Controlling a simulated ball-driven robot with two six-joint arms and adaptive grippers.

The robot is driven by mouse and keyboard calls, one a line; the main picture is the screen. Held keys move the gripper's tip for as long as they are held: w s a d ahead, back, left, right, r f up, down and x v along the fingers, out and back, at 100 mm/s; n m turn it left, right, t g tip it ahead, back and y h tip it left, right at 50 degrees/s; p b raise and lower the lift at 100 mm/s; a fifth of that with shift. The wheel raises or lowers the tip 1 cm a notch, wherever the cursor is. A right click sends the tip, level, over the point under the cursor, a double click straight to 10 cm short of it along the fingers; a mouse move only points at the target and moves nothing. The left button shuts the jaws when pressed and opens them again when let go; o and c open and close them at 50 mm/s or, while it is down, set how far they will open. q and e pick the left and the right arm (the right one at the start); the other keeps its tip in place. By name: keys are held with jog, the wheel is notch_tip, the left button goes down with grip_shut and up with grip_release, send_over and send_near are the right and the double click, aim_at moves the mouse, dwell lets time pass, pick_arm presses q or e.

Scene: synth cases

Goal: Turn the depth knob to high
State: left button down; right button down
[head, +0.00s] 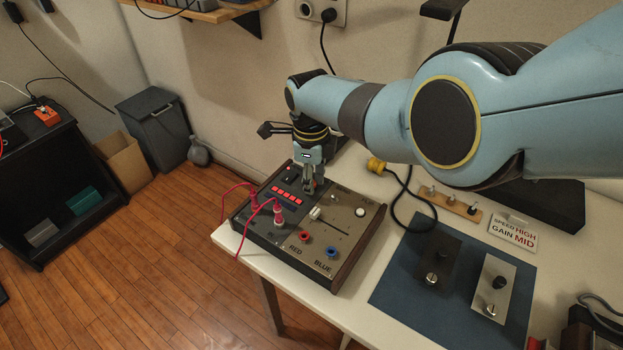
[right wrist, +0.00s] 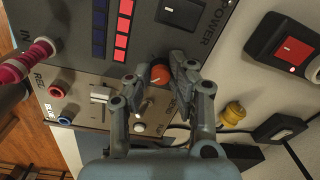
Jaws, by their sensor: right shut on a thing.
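The control box (head: 345,262) stands on the white table with its dark panel facing up. My right gripper (head: 311,187) points down at the box's far part. In the right wrist view, the fingertips of my right gripper (right wrist: 160,75) are closed around a small orange-red round knob (right wrist: 160,74). The fingers partly hide it, and I cannot read its label or setting. Red lit bars (right wrist: 122,30) lie beside it, and a white slider (right wrist: 100,94) and a pale round knob (right wrist: 139,127) are on the same panel. My left gripper is not in view.
Red cables with plugs (head: 278,217) rise from the box's left side. A blue mat (head: 400,285) with two small knob plates lies to the right. A card (head: 513,233) reads "SPEED HIGH, GAIN MID". A yellow plug (head: 376,165) with a black cable lies behind the box.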

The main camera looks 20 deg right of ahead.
dwell(0.4)
jog(key=c, duration=1.2)
grip_release()
jog(key=shift+r, duration=0.1)
notch_tip(320, 180, up, 12)
jog(key=shift+s+a+f, duration=0.1)
jog(key=shift+a, duration=0.05)
